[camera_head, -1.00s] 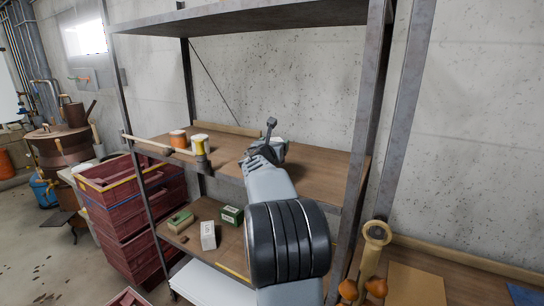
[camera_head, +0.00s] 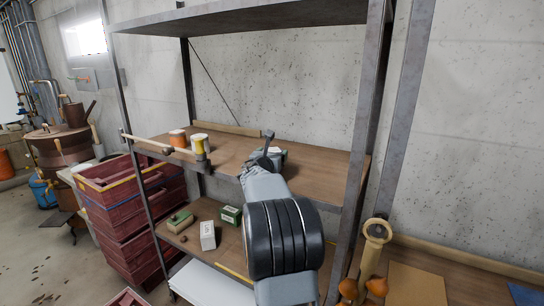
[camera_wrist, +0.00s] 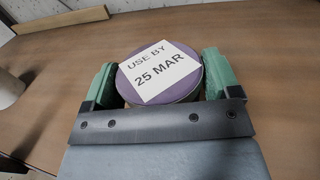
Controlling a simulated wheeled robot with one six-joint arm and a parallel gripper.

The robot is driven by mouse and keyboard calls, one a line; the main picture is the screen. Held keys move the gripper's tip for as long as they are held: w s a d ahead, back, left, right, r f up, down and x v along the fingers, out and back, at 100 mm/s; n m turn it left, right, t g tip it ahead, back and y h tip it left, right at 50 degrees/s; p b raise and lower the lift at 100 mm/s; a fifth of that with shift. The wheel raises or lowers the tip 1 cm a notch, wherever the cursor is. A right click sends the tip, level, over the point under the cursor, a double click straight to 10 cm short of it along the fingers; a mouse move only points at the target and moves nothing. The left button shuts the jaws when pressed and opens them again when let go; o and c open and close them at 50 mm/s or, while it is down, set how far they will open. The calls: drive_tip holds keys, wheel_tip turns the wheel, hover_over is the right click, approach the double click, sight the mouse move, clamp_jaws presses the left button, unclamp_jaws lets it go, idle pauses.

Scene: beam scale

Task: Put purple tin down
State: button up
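The purple tin (camera_wrist: 184,90) is round, with a white label on top reading "USE BY 25 MAR". In the wrist view it sits between the two green fingers of my gripper (camera_wrist: 160,82), which appear to touch it on both sides. It looks upright over the brown shelf board (camera_wrist: 270,60). I cannot tell whether its base touches the board. In the head view my gripper (camera_head: 264,160) is over the middle shelf, and my arm largely hides the tin.
An orange tin (camera_head: 178,138) and a yellow-and-white tin (camera_head: 200,142) stand left on this shelf, near a wooden bar (camera_head: 150,142). A metal post (camera_head: 357,150) bounds the right. Boxes (camera_head: 208,235) lie on the shelf below. The board right of my gripper is clear.

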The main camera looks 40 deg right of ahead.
drive_tip(key=o, duration=0.3)
drive_tip(key=shift+r, duration=0.1)
drive_tip(key=shift+a, duration=0.15)
drive_tip(key=b+v, duration=0.3)
drive_tip(key=v, duration=0.9)
drive_tip(key=s+a+f+m+g+y, duration=0.1)
drive_tip(key=s+a+f+m+y, duration=0.4)
drive_tip(key=a, duration=0.5)
drive_tip(key=s+a+f+m+g+y, duration=0.2)
drive_tip(key=s+a+f+m+y, duration=0.3)
drive_tip(key=a+f+m, duration=0.3)
drive_tip(key=s+a+f+m+g+y, duration=0.1)
drive_tip(key=s+a+f+m+y, duration=0.4)
drive_tip(key=a+m, duration=0.5)
wheel_tip(320, 180, down, 2)
drive_tip(key=shift+s+a+f+g+y, duration=0.1)
drive_tip(key=shift+s+a+g+y, duration=0.35)
drive_tip(key=shift+a, duration=0.45)
drive_tip(key=shift+w, duration=0.1)
